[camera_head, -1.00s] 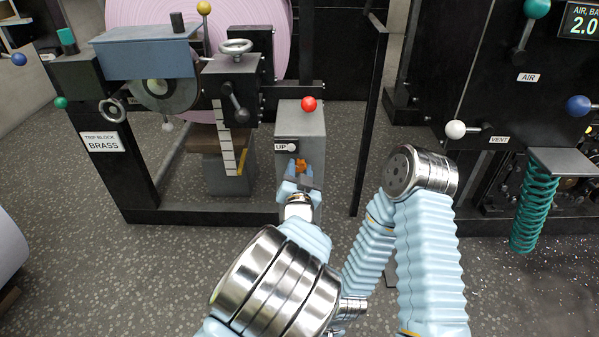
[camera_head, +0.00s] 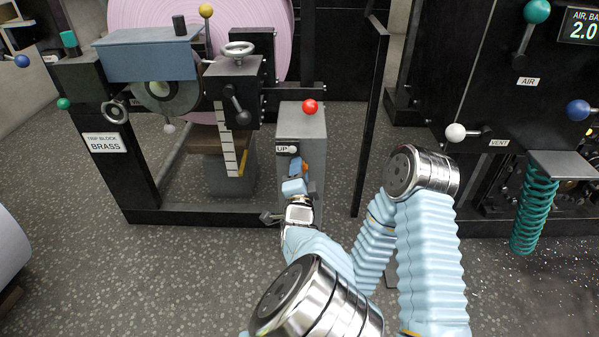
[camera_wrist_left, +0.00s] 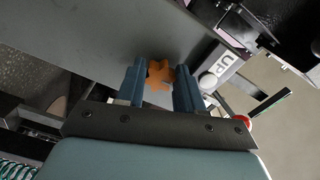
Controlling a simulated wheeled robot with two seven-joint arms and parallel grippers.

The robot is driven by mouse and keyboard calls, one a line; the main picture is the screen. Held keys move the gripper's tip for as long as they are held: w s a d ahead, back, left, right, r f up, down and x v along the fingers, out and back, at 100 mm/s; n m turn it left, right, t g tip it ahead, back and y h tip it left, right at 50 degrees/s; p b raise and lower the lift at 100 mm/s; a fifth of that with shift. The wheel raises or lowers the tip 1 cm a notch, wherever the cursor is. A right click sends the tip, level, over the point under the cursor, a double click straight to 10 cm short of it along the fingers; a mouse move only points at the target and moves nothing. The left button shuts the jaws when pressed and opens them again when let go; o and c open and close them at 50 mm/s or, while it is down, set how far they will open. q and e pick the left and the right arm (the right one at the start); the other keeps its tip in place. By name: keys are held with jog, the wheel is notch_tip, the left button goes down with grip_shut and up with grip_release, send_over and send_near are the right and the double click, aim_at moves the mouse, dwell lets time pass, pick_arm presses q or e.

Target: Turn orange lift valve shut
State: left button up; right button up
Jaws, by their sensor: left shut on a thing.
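The orange lift valve (camera_head: 306,168) is a small lobed knob on the front of a grey box (camera_head: 302,124), below the UP label. In the left wrist view the orange valve (camera_wrist_left: 158,75) sits between the two blue fingers. My left gripper (camera_head: 299,170) is shut on it, and its fingers and wrist hide part of the knob in the head view. The left gripper (camera_wrist_left: 160,90) looks rolled relative to the box, which appears tilted in the wrist view. My right arm shows at the right, but its gripper is out of view.
A red ball knob (camera_head: 310,106) tops the grey box, and a small white button (camera_head: 293,149) is beside UP. A black post (camera_head: 371,120) stands right of the box. The machine with the TRIP BLOCK sign (camera_head: 104,143) is left. Speckled floor is clear in front.

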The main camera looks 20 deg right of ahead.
pick_arm(q)
jog(key=shift+m, duration=0.5)
jog(key=o, duration=1)
jog(key=shift+o, duration=0.2)
